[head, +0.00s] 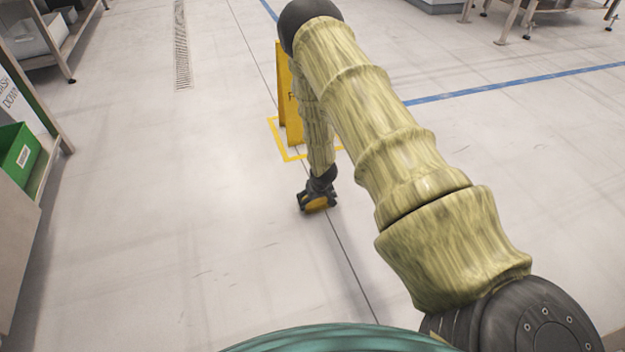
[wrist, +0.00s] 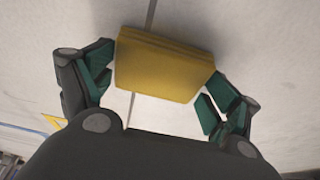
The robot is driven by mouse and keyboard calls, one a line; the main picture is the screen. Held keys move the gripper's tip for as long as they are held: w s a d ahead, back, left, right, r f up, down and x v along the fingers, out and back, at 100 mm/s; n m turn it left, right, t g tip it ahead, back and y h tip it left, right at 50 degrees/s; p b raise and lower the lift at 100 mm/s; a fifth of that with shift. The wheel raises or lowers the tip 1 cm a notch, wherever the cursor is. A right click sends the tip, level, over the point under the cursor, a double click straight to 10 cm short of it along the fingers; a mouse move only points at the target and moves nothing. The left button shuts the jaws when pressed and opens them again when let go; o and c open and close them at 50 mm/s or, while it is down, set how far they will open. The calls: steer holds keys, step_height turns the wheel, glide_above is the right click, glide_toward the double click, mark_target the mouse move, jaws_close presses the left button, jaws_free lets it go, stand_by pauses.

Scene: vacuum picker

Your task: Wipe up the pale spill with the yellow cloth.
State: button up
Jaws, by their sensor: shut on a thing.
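The yellow cloth (wrist: 165,68) is a folded, block-like pad between the green-lined fingers of my gripper (wrist: 158,80) in the wrist view. My gripper is shut on it. In the head view my gripper (head: 318,195) points down close to the pale floor, with a little of the cloth (head: 317,206) showing beneath it. I cannot tell whether the cloth touches the floor. I cannot make out the pale spill against the pale floor in either view; my arm and the cloth hide part of the floor.
A yellow floor sign (head: 287,95) stands behind my gripper, partly hidden by my arm, within a yellow floor outline (head: 290,158). A shelf with a green bin (head: 18,152) is at the left. A blue line (head: 510,86) crosses the floor. The floor left of my gripper looks clear.

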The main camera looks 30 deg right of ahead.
steer(key=shift+w+r+p, duration=0.15)
steer(key=shift+r+p, duration=0.25)
steer(key=shift+r, duration=0.05)
step_height(320, 180, up, 3)
steer(key=shift+f+p, duration=0.1)
steer(key=shift+p, duration=0.65)
step_height(320, 180, up, 5)
steer(key=p, duration=0.4)
steer(key=shift+f, duration=0.2)
